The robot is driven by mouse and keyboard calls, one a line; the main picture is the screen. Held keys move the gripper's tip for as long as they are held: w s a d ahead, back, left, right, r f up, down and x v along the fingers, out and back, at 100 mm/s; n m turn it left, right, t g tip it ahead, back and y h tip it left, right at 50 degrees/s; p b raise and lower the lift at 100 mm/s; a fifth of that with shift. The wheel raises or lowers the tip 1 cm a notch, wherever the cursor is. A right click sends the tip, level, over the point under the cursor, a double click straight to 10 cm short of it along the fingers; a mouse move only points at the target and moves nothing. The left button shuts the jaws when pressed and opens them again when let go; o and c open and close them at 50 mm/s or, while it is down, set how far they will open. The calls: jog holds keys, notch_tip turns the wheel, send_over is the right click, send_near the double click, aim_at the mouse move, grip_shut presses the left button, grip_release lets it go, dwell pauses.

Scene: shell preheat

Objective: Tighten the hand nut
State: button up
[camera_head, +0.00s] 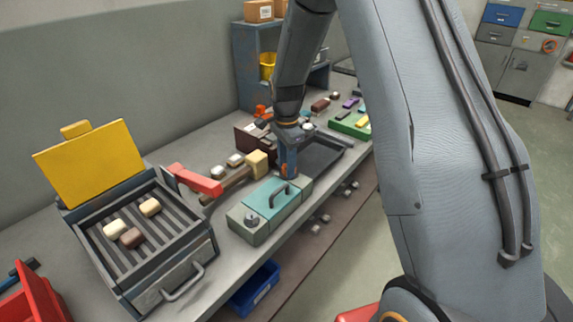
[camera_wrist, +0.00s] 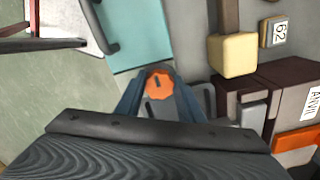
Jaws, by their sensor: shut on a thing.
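The hand nut is an orange round knob with a dark slot (camera_wrist: 158,84), seen in the wrist view at the end of the teal-lidded box. My gripper (camera_wrist: 160,76) has its two blue-grey fingers on either side of the nut and is shut on it. In the head view my gripper (camera_head: 288,172) points straight down at the far end of the box (camera_head: 253,223), and the nut is mostly hidden there.
A mallet with a pale yellow head (camera_head: 258,162) lies close beside the box. An open heater with a yellow lid (camera_head: 92,163) holds several small blocks on its grate. A dark tray (camera_head: 318,153) lies behind my gripper. A blue bin (camera_head: 256,287) sits below the bench.

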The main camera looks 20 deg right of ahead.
jog(key=o, duration=1.1)
jog(key=shift+c, duration=0.2)
jog(key=shift+r, duration=0.1)
jog(key=shift+a+r+b, duration=0.1)
jog(key=shift+r+b, duration=1)
jog(key=shift+r, duration=2.75)
jog(key=s+n+t, duration=0.1)
jog(key=s+n, duration=1.4)
jog(key=s, duration=1)
jog(key=shift+d+f, duration=0.2)
jog(key=shift+d, duration=0.15)
